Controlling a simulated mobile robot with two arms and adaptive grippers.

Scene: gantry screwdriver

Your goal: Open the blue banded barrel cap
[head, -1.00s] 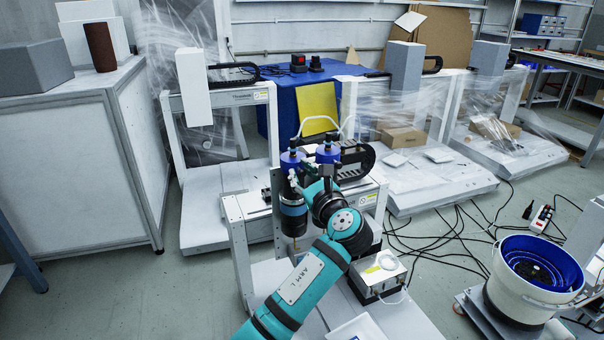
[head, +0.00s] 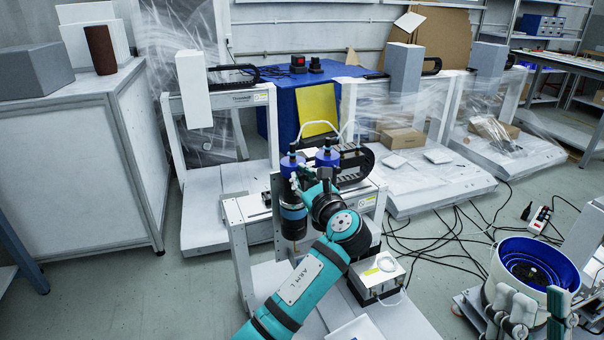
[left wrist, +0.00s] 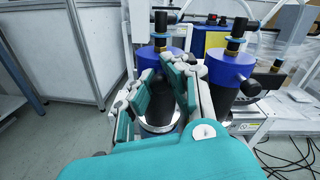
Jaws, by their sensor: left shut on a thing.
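The blue banded barrel (head: 293,213) is a dark upright cylinder with a blue band, on the left side of the gantry head in the head view. My left gripper (head: 302,184) is at the barrel's upper part, below the left blue-topped unit (head: 291,163). In the left wrist view its fingers (left wrist: 160,76) are shut around a dark rounded cap (left wrist: 153,88), with a silvery ring (left wrist: 160,121) below. The fingers hide much of the cap, and I cannot tell whether it is loose. My right gripper (head: 535,314) is at the lower right of the head view, fingers apart and empty.
A second blue-topped unit (head: 327,157) stands close to the right of the held one; it shows large in the left wrist view (left wrist: 230,68). A white bucket with a blue inside (head: 573,268) is behind my right gripper. Cables (head: 440,240) lie on the floor.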

